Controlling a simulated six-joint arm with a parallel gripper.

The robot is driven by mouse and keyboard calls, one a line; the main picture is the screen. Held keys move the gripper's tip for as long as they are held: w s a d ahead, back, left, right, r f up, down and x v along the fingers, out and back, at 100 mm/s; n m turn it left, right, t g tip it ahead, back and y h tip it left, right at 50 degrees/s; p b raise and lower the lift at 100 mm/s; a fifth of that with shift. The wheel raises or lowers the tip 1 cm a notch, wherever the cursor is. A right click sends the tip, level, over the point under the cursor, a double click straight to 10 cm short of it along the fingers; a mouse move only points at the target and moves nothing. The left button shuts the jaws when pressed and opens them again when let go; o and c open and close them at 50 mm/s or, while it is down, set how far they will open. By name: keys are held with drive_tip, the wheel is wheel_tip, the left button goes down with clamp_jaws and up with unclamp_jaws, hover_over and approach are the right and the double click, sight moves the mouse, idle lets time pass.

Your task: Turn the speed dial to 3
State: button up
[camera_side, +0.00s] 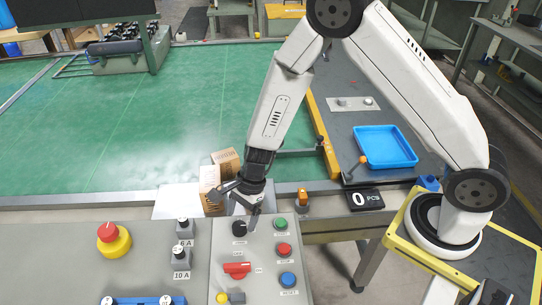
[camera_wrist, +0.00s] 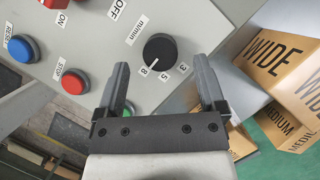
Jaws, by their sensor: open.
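The black speed dial (camera_wrist: 161,47) is on the grey control panel, with the numbers 3, 5 and 8 beside it. Its white pointer mark is turned toward the 8. In the side view the dial (camera_side: 239,228) sits at the panel's upper left, just below my gripper (camera_side: 246,206). In the wrist view my gripper (camera_wrist: 160,66) is open and empty. Its two fingers are apart, and the dial shows beyond and between their tips. I cannot tell whether either finger touches it.
Beside the dial are a green start button (camera_side: 280,224), a red stop button (camera_side: 284,249), a blue reset button (camera_side: 288,279) and a red on/off switch (camera_side: 237,268). Cardboard boxes (camera_side: 212,185) stand close behind my gripper. A red emergency knob (camera_side: 108,232) is at left.

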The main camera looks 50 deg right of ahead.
sight(239, 228)
drive_tip(key=shift+x, duration=1.2)
drive_tip(key=shift+c, duration=0.3)
clamp_jaws()
